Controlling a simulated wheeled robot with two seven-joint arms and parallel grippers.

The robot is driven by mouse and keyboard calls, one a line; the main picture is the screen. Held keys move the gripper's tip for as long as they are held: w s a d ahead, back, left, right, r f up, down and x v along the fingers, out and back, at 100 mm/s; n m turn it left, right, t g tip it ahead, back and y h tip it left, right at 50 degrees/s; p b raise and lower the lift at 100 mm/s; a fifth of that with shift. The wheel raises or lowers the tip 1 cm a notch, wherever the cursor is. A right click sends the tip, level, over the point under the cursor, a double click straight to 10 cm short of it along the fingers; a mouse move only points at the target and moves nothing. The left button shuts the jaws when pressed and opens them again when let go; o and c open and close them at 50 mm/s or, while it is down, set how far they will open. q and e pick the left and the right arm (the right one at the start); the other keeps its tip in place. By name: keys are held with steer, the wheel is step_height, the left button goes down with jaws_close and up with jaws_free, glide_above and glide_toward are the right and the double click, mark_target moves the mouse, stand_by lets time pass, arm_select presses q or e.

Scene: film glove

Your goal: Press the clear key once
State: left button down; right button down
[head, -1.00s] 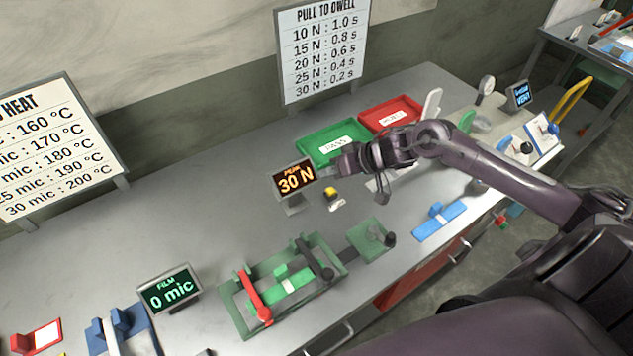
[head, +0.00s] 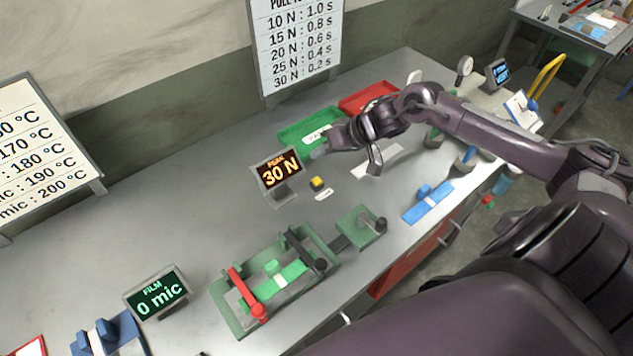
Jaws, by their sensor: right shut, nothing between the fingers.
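A small yellow key (head: 317,183) sits on the bench in front of the peak display (head: 279,173), which reads 30 N. A small white label (head: 324,194) lies just in front of the key; its text is too small to read. My right gripper (head: 322,153) is shut and empty. In the picture it is above the yellow key and just right of the display, apart from the key. My left gripper is out of view.
A green fixture with red and black levers (head: 231,304) stands in front. A film display (head: 157,293) reads 0 mic. Green (head: 290,135) and red (head: 352,101) trays lie behind my right arm. A blue part (head: 412,215) lies at the right. The bench's left middle is clear.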

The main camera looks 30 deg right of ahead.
steer(key=b, duration=0.5)
glide_above(321, 181)
step_height(321, 181, down, 5)
steer(key=shift+r, duration=0.1)
steer(key=shift+f+b, duration=0.3)
steer(key=shift+f, duration=0.8)
steer(key=shift+f, duration=0.15)
stand_by(0.6)
steer(key=shift+f, duration=0.3)
steer(key=shift+f, duration=0.5)
stand_by(0.8)
steer(key=shift+r+p, duration=0.9)
steer(key=shift+p, duration=0.55)
